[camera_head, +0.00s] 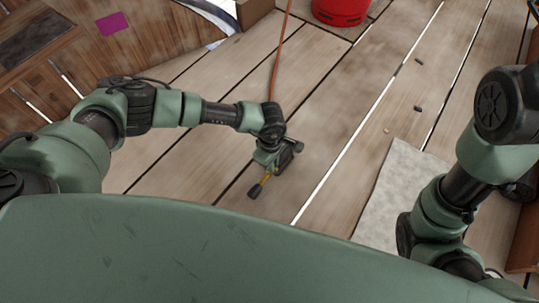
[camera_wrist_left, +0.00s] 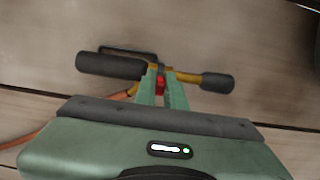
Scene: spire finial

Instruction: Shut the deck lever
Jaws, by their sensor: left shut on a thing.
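A hose fitting with a brass-yellow body (camera_head: 266,179) and a black end (camera_head: 254,191) is at my left gripper in the head view. In the left wrist view, the brass body (camera_wrist_left: 187,77) lies across the picture, with a thick black cylinder (camera_wrist_left: 110,66) to the left and a black end (camera_wrist_left: 217,83) to the right. A small red lever (camera_wrist_left: 160,83) sits on its middle. My left gripper (camera_head: 268,162) is shut on this red lever, its green fingers (camera_wrist_left: 162,92) on either side. The fingers hide part of the lever. My right gripper is not visible.
An orange hose (camera_head: 278,60) runs across the plank deck to the fitting. A red bucket-like container (camera_head: 340,10) stands at the top. A pale mat (camera_head: 392,190) lies to the right, with small dark pieces (camera_head: 418,108) beyond it. Planks around the fitting are clear.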

